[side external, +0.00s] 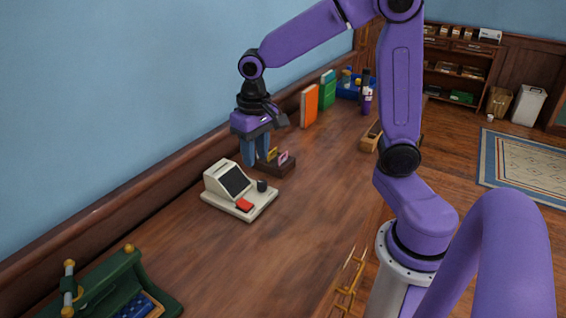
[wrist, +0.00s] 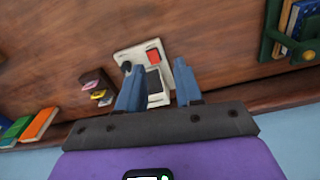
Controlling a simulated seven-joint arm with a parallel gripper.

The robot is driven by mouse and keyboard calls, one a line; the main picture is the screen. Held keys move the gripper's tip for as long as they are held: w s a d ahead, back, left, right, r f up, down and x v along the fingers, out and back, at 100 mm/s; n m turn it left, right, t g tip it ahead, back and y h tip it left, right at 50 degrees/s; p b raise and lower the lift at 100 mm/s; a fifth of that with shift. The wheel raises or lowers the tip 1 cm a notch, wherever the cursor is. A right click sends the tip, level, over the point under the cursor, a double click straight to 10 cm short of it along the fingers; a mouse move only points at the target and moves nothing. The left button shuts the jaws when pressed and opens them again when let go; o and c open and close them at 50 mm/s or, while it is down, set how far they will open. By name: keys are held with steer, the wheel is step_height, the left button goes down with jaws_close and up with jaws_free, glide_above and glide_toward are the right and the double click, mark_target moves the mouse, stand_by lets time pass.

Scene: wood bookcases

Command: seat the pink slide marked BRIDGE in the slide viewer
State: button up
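The pink slide (side external: 283,158) stands in a dark brown rack (side external: 288,168); its marking is too small to read. It also shows in the wrist view (wrist: 98,94). The slide viewer (side external: 213,179) is a cream box on a base, with a dark screen, a red part and a black knob. It also shows in the wrist view (wrist: 131,53), partly behind my fingers. My gripper (side external: 256,160) is open, fingers down and empty, above the table near the viewer and rack. The wrist view shows a wide gap between its fingers (wrist: 153,68).
A yellow slide (side external: 272,153) stands in the rack beside the pink one. Orange (side external: 309,105) and green (side external: 328,90) books and a blue bin (side external: 348,88) stand farther along the wall. A green stand (side external: 120,283) is at the near left. The table's middle is clear.

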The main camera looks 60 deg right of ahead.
steer(key=w+d+f+m, duration=0.1)
steer(key=w+d+m, duration=0.7)
steer(key=w+d, duration=0.3)
steer(key=m+h, duration=0.1)
steer(key=m, duration=0.7)
glide_toward(283, 155)
steer(key=shift+g, duration=0.3)
steer(key=f, duration=0.3)
steer(key=d+f, duration=0.1)
steer(key=f, duration=0.5)
steer(key=shift+w+d, duration=0.15)
steer(key=shift+w, duration=0.2)
jaws_close()
